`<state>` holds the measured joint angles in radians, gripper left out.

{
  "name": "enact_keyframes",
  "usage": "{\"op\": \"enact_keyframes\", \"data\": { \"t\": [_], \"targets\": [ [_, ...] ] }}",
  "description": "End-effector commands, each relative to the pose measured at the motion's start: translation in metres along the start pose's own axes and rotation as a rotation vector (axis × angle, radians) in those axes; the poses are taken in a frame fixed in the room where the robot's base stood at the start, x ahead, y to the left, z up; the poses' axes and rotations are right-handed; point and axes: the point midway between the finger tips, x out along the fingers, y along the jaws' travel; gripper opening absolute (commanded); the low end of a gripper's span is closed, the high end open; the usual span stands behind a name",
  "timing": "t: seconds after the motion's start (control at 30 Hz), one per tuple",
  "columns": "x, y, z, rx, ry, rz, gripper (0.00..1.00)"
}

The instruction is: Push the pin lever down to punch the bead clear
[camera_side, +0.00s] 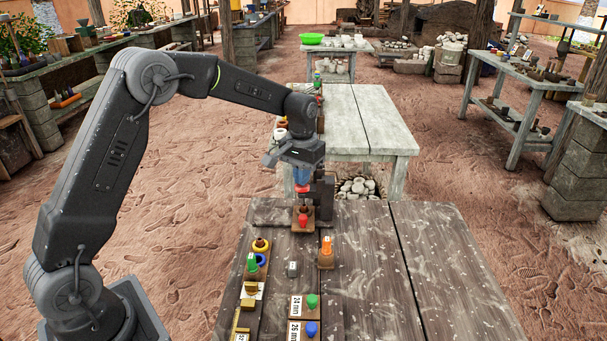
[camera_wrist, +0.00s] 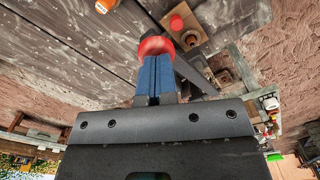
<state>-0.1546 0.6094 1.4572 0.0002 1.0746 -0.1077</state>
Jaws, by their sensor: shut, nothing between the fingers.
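My gripper (camera_side: 302,174) is shut, with blue fingers pointing down over the dark punch stand (camera_side: 325,190) at the far end of the near table. The red knob (camera_side: 303,188) of the pin lever is directly under the fingertips. In the wrist view, the closed fingers (camera_wrist: 152,76) meet the red knob (camera_wrist: 156,47) and partly cover it; I cannot tell whether they press on it. A smaller red bead (camera_side: 303,219) is at the front of a wooden block (camera_side: 310,227) below; it also shows in the wrist view (camera_wrist: 177,23). The pin itself is hidden.
An orange piece on a wooden block (camera_side: 326,249) and a small grey piece (camera_side: 292,269) stand nearer. Green (camera_side: 312,301) and blue (camera_side: 312,328) pieces sit by labelled cards. A wooden rack (camera_side: 249,295) lies at left. The table's right side is clear.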

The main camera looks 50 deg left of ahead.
Motion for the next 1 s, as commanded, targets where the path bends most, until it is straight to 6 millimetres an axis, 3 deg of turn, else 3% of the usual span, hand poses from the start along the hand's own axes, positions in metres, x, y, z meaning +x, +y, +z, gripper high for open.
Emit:
{"op": "enact_keyframes", "data": {
  "t": [1.0],
  "targets": [
    [-0.067,0.000,0.000,0.000,0.001,0.000,0.00]
  ]
}}
